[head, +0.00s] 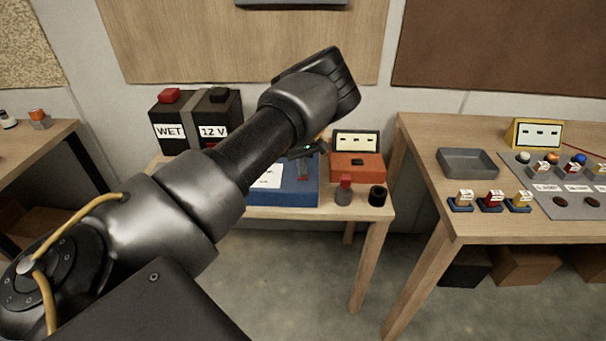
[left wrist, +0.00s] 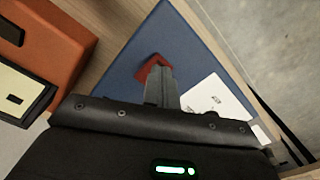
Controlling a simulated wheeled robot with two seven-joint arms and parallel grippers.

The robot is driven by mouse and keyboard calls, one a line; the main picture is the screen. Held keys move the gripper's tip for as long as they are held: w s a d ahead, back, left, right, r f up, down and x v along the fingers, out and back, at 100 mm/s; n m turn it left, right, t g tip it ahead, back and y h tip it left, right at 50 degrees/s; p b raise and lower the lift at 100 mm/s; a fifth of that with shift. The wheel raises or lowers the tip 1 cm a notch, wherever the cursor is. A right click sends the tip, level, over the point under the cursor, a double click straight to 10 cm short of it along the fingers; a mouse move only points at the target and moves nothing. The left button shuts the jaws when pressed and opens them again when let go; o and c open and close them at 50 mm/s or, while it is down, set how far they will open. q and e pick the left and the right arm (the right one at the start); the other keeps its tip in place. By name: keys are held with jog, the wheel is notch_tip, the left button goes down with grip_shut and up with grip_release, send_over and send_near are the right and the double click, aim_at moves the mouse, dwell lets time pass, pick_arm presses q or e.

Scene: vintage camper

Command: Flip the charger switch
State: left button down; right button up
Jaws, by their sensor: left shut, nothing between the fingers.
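The blue charger box (head: 300,194) with a white label (head: 268,176) sits on the middle table. In the left wrist view its blue top (left wrist: 190,55) and white label (left wrist: 215,108) fill the middle. A red switch (left wrist: 146,70) stands on the blue top. My left gripper (head: 303,172) reaches down over the charger and is shut and empty. In the left wrist view its fingertips (left wrist: 157,66) overlap the switch and hide part of it; I cannot tell whether they touch. The lever's tilt is unclear. My right gripper is out of view.
An orange box (head: 357,167) with a white display stands right of the charger, and shows in the left wrist view (left wrist: 45,45). A black battery (head: 197,112) stands at the back left. A red-topped post (head: 344,192) and black cylinder (head: 377,196) stand near the front edge.

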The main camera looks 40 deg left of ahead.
pick_arm(q)
jog(key=shift+f, duration=0.55)
jog(key=shift+r, duration=0.2)
jog(key=shift+r+p, duration=2.35)
jog(key=shift+r, duration=1)
